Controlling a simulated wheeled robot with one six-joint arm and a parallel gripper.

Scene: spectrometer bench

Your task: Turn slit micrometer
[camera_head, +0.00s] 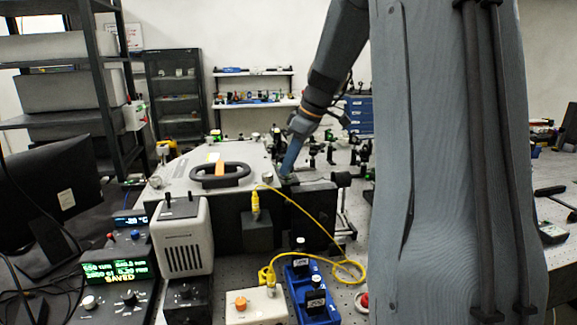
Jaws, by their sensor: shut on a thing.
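The spectrometer (195,185) is a pale-topped box with dark sides and a black carrying handle, standing on the bench left of centre. My gripper (285,177) reaches down from above at the box's right end, near its top edge. It is shut on a small part there, seemingly the slit micrometer. The fingers and the box edge hide most of that part, so its shape and marks cannot be made out.
A yellow cable (318,222) loops from the box front to the bench. A white-grey unit (182,240), a blue holder (312,292) and a green-lit display (118,270) stand in front. Optics crowd the bench behind. My arm hides much of the right.

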